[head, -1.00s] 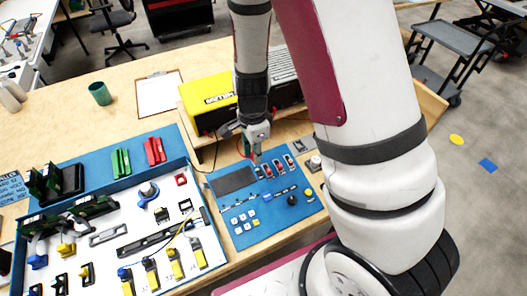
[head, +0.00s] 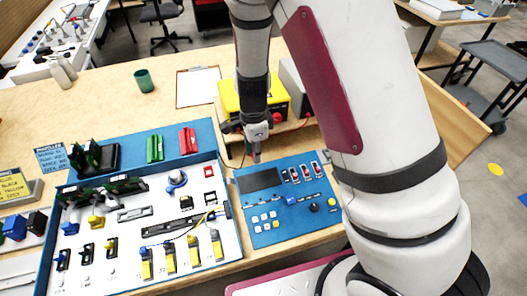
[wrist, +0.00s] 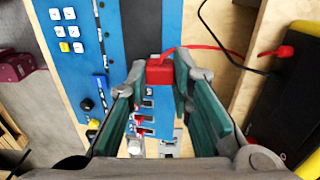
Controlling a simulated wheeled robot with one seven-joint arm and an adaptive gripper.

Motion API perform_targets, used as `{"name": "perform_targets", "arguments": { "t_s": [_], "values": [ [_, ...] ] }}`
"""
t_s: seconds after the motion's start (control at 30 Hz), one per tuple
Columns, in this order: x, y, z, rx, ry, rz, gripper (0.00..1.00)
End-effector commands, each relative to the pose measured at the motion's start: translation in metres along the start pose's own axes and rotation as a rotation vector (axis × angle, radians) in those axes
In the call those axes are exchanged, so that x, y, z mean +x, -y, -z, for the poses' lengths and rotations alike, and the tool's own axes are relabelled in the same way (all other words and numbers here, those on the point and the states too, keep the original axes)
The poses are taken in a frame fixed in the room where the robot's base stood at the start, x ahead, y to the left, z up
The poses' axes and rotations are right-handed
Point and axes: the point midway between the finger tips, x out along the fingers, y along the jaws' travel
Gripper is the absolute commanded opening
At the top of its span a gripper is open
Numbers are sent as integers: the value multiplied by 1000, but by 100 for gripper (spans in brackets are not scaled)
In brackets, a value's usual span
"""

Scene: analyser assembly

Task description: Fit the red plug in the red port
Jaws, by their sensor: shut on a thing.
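My gripper (wrist: 160,80) is shut on the red plug (wrist: 158,72), which shows between its fingertips in the wrist view. A red cable (wrist: 215,50) runs from the plug to the right. In the head view my gripper (head: 256,156) hangs over the upper edge of the blue control panel; I cannot make out the plug there. A small red square fitting (head: 208,170), which looks like the red port, sits at the upper right of the white board (head: 135,235), left of my gripper and apart from it. The port does not show in the wrist view.
The blue control panel (head: 265,238) with switches and knobs lies below my gripper. A yellow-and-black box (head: 238,98) stands behind it. Green (head: 155,148) and red (head: 187,140) upright parts stand behind the white board. Several yellow-tipped connectors (head: 170,258) line the board's front.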

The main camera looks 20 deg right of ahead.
Motion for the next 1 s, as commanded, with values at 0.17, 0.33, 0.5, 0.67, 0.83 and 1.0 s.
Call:
{"name": "perform_targets", "arguments": {
  "t_s": [0.17, 0.33, 0.5, 0.67, 0.83, 1.0],
  "values": [
    [0, 7, -13, -2, 0, 2, 0],
    [0, 14, -25, -2, -1, 0, 0],
    [0, 20, -37, -3, -1, 1, 0],
    [0, 26, -49, -3, 0, 0, 0],
    [0, 32, -62, -3, 0, 0, 0],
    [0, 39, -74, -2, 0, 2, 0]
  ]
}}
